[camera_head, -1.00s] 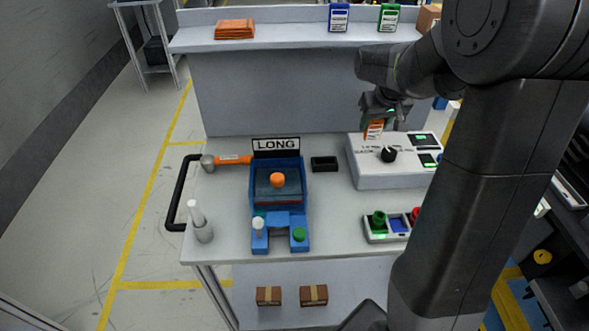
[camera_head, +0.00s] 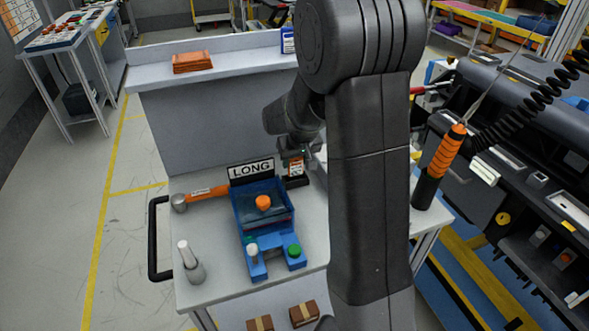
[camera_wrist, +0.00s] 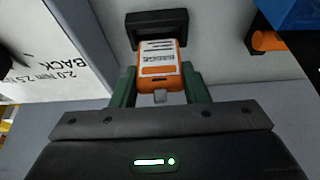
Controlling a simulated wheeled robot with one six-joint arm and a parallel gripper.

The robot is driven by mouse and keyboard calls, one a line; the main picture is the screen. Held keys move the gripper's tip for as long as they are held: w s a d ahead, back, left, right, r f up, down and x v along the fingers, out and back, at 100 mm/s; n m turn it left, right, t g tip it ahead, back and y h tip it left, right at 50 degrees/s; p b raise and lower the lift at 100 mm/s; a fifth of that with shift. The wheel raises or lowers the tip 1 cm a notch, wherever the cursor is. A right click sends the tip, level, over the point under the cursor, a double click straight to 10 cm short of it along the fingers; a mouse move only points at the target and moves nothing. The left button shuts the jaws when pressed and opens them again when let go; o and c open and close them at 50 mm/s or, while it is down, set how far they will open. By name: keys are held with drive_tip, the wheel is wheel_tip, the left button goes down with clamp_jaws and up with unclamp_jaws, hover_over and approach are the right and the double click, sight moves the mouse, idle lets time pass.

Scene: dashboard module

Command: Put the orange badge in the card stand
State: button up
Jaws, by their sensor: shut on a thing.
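The orange badge (camera_head: 294,167) has a white printed label. It is upright in my gripper (camera_head: 293,155), and it also shows in the wrist view (camera_wrist: 161,62) between the green fingers of my gripper (camera_wrist: 160,88). The fingers are shut on the badge. The card stand is a small black block (camera_head: 297,182) on the table, and it shows in the wrist view (camera_wrist: 165,20) just past the badge's far end. The badge's lower end meets or overlaps the stand in both views. I cannot tell whether it is inside the slot.
A blue bin (camera_head: 240,213) with an orange knob stands left of the stand, with a LONG sign (camera_head: 251,169) behind it. An orange-handled hammer (camera_head: 207,193) lies further left. A white panel with print (camera_wrist: 60,55) is left in the wrist view. My arm hides the table's right part.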

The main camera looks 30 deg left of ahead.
sight(296, 165)
drive_tip(key=shift+f, duration=1.65)
drive_tip(key=shift+f, duration=0.2)
drive_tip(key=o, duration=1)
drive_tip(key=shift+r, duration=0.1)
drive_tip(key=shift+c, duration=0.2)
drive_tip(key=shift+r, duration=0.45)
drive_tip(key=v, duration=1.1)
drive_tip(key=shift+s+d+r, duration=0.1)
drive_tip(key=shift+s+r, duration=0.05)
